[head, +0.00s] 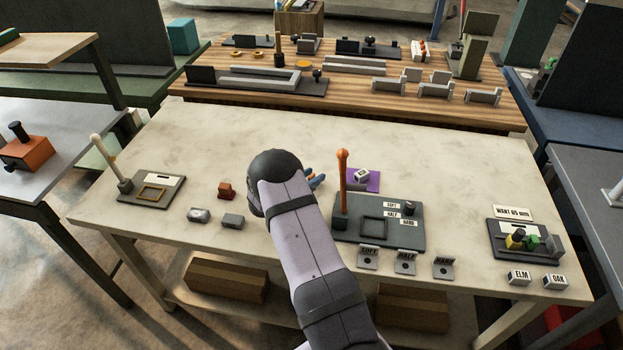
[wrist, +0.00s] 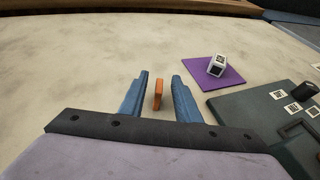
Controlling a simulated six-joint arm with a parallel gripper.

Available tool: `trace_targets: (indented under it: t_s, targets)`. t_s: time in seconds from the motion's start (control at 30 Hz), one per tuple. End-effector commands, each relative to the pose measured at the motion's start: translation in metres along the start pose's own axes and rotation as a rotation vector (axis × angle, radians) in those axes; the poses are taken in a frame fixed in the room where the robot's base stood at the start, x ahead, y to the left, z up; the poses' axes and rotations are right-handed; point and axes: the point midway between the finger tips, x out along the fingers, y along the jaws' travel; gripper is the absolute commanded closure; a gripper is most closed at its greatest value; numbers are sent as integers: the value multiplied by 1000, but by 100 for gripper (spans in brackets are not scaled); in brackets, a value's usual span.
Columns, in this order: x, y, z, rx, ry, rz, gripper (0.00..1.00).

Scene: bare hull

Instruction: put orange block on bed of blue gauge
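My gripper (wrist: 160,88) is over the pale table, its blue fingers apart. A small orange block (wrist: 158,94) shows between the fingers, with a gap on each side; I cannot tell its height relative to the fingertips. In the head view my arm hides this block, and only part of the blue fingers (head: 316,180) shows. No gauge is plainly blue. A dark slate plate (head: 380,237) with an orange lever and a square recess stands right of my gripper. At the far right is a dark gauge (head: 525,240) with yellow and green pieces and a card above it.
A purple mat (head: 373,187) with a white marked cube (head: 361,176) lies behind the slate plate. A plate with a white lever (head: 150,186) is farther left. The table's back middle is clear.

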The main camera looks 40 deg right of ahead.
Motion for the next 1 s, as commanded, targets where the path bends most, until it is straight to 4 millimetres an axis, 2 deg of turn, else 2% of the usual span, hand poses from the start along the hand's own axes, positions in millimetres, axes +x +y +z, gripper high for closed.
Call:
trace_targets:
  t_s: [0.3, 0.63, 0.67, 0.77, 0.8, 1.0]
  targets:
    - [31, 1, 2, 0, 1, -1, 70]
    - [36, 1, 1, 0, 1, 1, 70]
    - [35, 1, 1, 0, 1, 1, 73]
    - [35, 1, 2, 0, 1, 1, 97]
    - [35, 1, 2, 0, 1, 1, 100]
    - [35, 1, 2, 0, 1, 1, 100]
